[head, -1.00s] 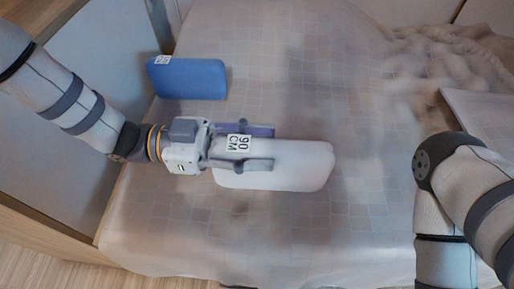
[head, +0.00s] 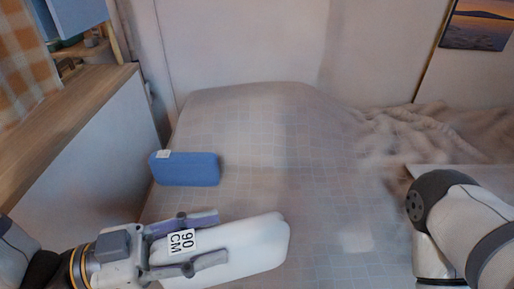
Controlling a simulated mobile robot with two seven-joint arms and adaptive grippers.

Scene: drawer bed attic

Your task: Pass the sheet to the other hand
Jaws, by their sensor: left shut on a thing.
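A white folded sheet (head: 252,241) with a "90 CM" label is in the lower middle of the head view. My left gripper (head: 205,240) is shut on its left end, with one finger along each side of the label. The sheet is over the bed; I cannot tell whether it touches the bed. A blue folded sheet (head: 186,170) with a small white label lies on the bed behind it, to the left. My right arm shows at the right edge, but its gripper is out of view.
The checked bed (head: 290,130) is mostly clear in the middle. A crumpled beige blanket (head: 415,132) lies at the back right. A wooden-topped side panel (head: 85,100) borders the bed on the left. A picture (head: 478,24) hangs at the top right.

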